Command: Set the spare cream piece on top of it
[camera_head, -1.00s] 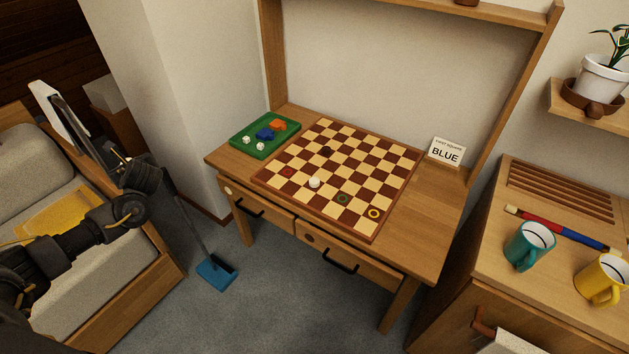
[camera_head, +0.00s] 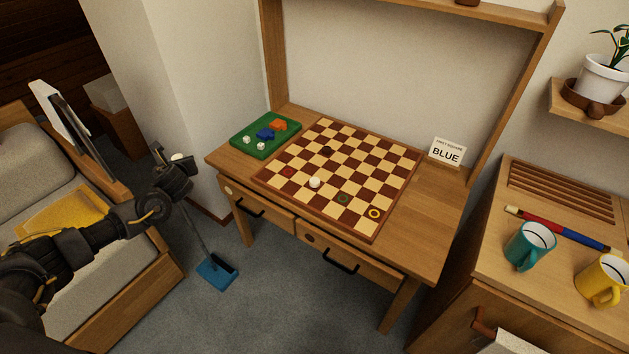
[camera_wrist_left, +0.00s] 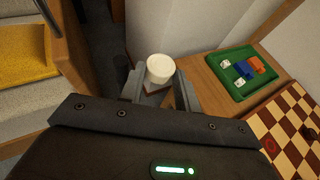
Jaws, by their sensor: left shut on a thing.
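My left gripper (camera_head: 177,164) is left of the desk in the head view, shut on a small round cream piece (camera_wrist_left: 160,68). The cream piece also shows as a pale spot at the gripper's tip in the head view (camera_head: 178,157). Another cream piece (camera_head: 314,183) stands on the checkered board (camera_head: 374,238), near its front left. A dark piece (camera_head: 327,152) sits farther back on the board. My right gripper is not in view.
A green tray (camera_head: 243,149) with dice and blue and orange pieces lies left of the board. A card reading BLUE (camera_head: 446,151) stands at the back right. Mugs (camera_head: 529,246) stand on the right cabinet. A blue dustpan (camera_head: 217,271) is on the floor.

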